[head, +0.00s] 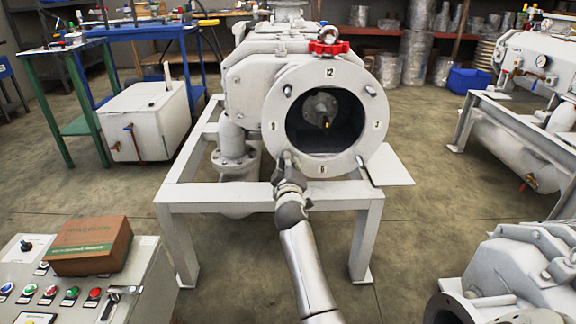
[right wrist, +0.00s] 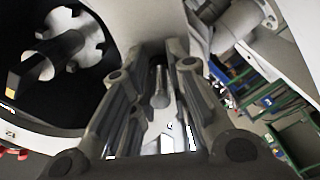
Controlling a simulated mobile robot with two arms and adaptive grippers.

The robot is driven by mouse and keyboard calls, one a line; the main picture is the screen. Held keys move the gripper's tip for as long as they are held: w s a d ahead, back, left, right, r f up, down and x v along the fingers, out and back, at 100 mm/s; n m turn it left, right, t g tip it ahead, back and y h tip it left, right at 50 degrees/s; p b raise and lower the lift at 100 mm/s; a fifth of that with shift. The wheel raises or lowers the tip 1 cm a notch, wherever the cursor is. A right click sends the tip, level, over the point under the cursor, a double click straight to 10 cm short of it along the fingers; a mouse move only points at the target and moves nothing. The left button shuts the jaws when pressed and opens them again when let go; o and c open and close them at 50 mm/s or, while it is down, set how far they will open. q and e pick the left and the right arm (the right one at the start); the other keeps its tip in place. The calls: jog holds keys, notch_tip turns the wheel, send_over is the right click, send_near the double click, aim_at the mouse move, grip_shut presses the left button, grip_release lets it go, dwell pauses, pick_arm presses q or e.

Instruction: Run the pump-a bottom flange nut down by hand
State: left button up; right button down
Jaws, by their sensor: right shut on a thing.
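The pump's round flange (head: 372,152) faces me, with clock marks 12, 3, 6 and 9 around a dark open bore. My right gripper (head: 287,160) is at the flange's lower left rim, between the 9 and 6 marks. In the right wrist view its fingers (right wrist: 160,90) are closed around a grey metal stud (right wrist: 159,87) and the bottom flange nut. The fingers hide most of the nut, and its thread is not visible. My left gripper is not in view.
A control panel (head: 65,295) with a cardboard box (head: 90,246) is at lower left. Open floor lies around the frame.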

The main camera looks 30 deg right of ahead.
jog(key=shift+a+f+m, duration=0.1)
jog(key=shift+m, duration=0.6)
jog(key=c, duration=1.3)
grip_release()
jog(key=shift+c, duration=0.2)
jog(key=v, duration=0.7)
jog(key=shift+s, duration=0.25)
jog(key=shift+a, duration=0.15)
